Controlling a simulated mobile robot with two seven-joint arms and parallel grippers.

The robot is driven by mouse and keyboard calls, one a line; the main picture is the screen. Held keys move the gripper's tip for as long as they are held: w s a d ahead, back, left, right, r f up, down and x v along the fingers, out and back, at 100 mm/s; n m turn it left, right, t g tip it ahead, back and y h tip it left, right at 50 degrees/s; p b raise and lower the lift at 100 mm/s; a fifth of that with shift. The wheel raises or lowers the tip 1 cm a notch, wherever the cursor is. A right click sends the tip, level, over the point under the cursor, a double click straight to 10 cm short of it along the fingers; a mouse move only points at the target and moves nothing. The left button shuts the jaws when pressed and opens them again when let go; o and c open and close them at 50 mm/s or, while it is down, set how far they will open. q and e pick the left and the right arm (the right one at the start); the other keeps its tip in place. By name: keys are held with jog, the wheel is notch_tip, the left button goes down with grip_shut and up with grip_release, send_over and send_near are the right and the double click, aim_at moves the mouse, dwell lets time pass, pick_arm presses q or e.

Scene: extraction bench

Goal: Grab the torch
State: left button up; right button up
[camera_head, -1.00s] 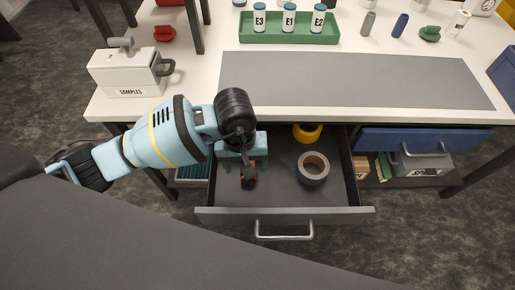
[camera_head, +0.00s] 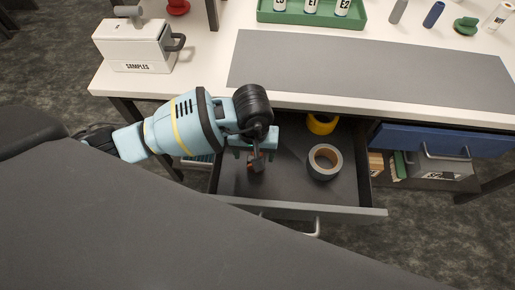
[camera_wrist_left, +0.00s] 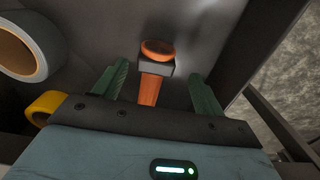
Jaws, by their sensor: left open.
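The torch (camera_head: 256,163), orange with a dark grey collar, is in the open drawer (camera_head: 345,197). In the left wrist view the torch (camera_wrist_left: 149,88) stands out between the two green fingers of my left gripper (camera_wrist_left: 158,73). The left gripper (camera_head: 255,155) is open, with a finger on either side of the torch and visible gaps beside it. Its lower orange part is hidden behind the gripper body in the wrist view. My right gripper is in neither view.
A grey tape roll (camera_head: 324,162) and a yellow ring (camera_head: 322,124) lie right of the gripper in the drawer. The white bench (camera_head: 200,75) edge is just behind. A SAMPLES box (camera_head: 133,45) and a green tray (camera_head: 300,19) stand on it.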

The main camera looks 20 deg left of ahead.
aim_at(249, 167)
pick_arm(q)
jog(key=f, duration=0.4)
jog(key=shift+d+f, duration=0.2)
jog(key=shift+d, duration=0.1)
jog(key=c, duration=1.1)
